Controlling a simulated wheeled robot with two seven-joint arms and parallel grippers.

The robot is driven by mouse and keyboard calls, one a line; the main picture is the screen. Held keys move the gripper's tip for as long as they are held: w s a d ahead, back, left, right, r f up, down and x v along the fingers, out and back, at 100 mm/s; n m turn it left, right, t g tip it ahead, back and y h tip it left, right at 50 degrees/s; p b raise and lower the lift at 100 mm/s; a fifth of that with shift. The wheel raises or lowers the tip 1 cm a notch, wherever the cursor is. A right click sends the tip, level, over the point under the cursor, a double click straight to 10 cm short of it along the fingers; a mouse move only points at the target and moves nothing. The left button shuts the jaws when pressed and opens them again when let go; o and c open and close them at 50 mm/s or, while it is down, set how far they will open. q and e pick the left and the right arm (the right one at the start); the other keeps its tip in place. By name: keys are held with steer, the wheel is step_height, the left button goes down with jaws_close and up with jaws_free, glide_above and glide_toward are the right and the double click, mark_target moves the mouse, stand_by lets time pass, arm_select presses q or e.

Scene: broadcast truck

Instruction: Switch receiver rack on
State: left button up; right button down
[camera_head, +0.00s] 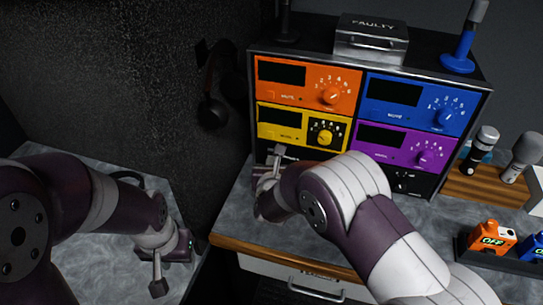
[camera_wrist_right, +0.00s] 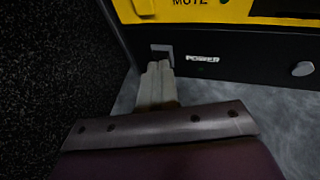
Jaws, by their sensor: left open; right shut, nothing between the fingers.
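The receiver rack (camera_head: 258,150) stands on the counter with orange, yellow, blue and purple receivers; their displays look dark. Its black bottom panel (camera_wrist_right: 250,78) carries a white POWER label (camera_wrist_right: 203,59) and, left of that, a small grey power switch (camera_wrist_right: 161,48). My right gripper (camera_head: 276,153) is shut and empty at the rack's lower left. In the right wrist view its fingertips (camera_wrist_right: 159,67) are right at the switch's lower edge and partly cover it; I cannot tell whether they touch. My left gripper (camera_head: 177,266) is open and empty, low over the left counter.
A silver box marked FAULTY (camera_head: 371,41) and a blue microphone stand (camera_head: 460,53) are on the rack. Microphones in a wooden holder (camera_head: 488,188) and an orange OFF pack (camera_head: 491,238) are on the right. A dark wall with hanging headphones (camera_head: 213,108) is left of the rack.

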steer(key=shift+b+x, duration=1)
steer(key=shift+x, duration=0.15)
steer(key=shift+f, duration=0.1)
stand_by(0.5)
steer(key=v, duration=0.6)
steer(key=shift+s, duration=0.3)
stand_by(0.4)
